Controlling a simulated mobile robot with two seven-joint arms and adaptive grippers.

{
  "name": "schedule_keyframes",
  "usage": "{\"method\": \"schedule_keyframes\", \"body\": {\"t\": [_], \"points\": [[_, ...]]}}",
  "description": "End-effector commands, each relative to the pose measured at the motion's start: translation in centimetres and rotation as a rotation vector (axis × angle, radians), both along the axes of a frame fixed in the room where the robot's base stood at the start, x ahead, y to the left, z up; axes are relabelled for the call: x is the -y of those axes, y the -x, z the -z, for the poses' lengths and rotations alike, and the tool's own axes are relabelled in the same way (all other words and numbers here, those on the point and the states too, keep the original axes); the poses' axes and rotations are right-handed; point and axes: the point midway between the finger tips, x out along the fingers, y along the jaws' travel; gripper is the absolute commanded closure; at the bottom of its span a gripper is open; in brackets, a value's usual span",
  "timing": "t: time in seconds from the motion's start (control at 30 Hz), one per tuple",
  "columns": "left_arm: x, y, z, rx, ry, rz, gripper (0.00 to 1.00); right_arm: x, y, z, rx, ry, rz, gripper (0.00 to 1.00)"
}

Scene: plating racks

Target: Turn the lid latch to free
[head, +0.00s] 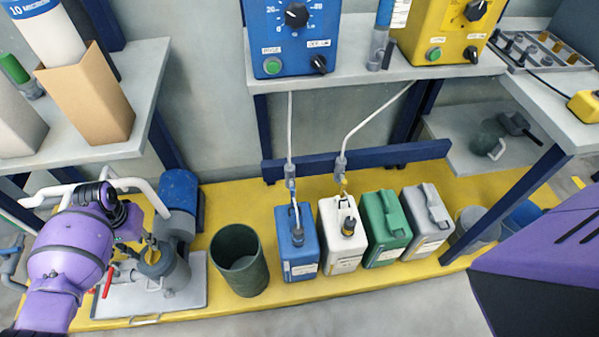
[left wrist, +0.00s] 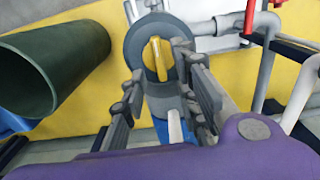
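The yellow lid latch (left wrist: 156,62) lies across a round grey lid (left wrist: 133,50) in the left wrist view. In the head view the grey housing with this lid (head: 163,264) stands at the lower left, and the latch is small there. My left gripper (head: 138,228) is beside the lid in the head view. In the left wrist view its two fingers (left wrist: 159,68) are spread open, one on each side of the latch, with gaps visible. Contact with the lid cannot be told. My right gripper is out of view.
A dark green bin (head: 240,262) stands right of the housing; it shows also in the left wrist view (left wrist: 55,65). A red-handled valve (head: 108,282), grey pipes and a blue motor (head: 179,190) are close by. Blue, white, green and grey canisters stand further right.

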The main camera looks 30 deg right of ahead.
Motion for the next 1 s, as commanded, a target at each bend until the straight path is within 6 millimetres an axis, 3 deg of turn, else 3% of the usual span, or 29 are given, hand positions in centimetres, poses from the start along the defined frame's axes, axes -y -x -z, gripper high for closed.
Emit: {"method": "schedule_keyframes", "body": {"t": [0.3,0.9,1.0], "points": [[0.0,0.0,-3.9,0.001,0.000,-0.001,0.72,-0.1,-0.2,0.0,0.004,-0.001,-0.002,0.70],[0.0,0.0,-4.2,0.000,0.000,-0.001,0.72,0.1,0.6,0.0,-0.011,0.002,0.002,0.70],[0.0,0.1,-4.2,-0.001,0.000,-0.001,0.72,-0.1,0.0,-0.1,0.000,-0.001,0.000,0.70]]}}
